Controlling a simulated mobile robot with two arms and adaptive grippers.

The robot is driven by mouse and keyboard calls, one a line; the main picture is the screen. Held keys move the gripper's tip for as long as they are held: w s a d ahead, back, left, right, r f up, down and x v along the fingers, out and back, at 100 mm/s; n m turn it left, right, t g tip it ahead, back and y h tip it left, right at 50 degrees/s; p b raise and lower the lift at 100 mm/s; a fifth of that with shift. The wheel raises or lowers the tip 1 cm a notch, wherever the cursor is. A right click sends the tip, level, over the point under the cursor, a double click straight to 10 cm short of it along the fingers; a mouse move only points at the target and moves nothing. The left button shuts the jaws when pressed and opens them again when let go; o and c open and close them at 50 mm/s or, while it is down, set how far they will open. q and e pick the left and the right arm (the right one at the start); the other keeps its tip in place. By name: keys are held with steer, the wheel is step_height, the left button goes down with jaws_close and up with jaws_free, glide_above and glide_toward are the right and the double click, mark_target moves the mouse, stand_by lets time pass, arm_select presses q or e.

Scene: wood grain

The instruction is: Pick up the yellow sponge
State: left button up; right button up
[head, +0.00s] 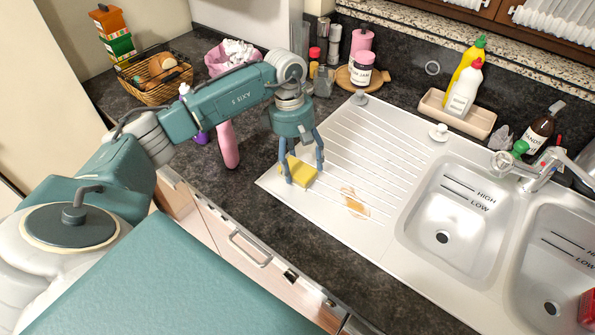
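The yellow sponge (301,174) lies on the left end of the white ridged draining board (345,150), near its front left corner. My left gripper (303,174) points down over the sponge, with its fingers spread. One finger is in front of the sponge's left part and the other is at its right edge. Whether the fingers touch the sponge cannot be told, and they hide part of it. My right gripper is not in view.
A brown stain (354,203) marks the board right of the sponge. Two sink basins (460,215) lie further right, with a faucet (540,172) behind. A pink bottle-like object (228,145) and a wicker basket (155,92) stand left on the dark counter.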

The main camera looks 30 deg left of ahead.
arm_select(q)
steer(key=shift+r, duration=0.1)
stand_by(0.3)
steer(key=shift+r, duration=0.3)
step_height(320, 180, up, 14)
steer(key=b, duration=0.4)
step_height(320, 180, up, 4)
steer(key=p, duration=0.1)
glide_above(300, 164)
steer(key=shift+r, duration=0.6)
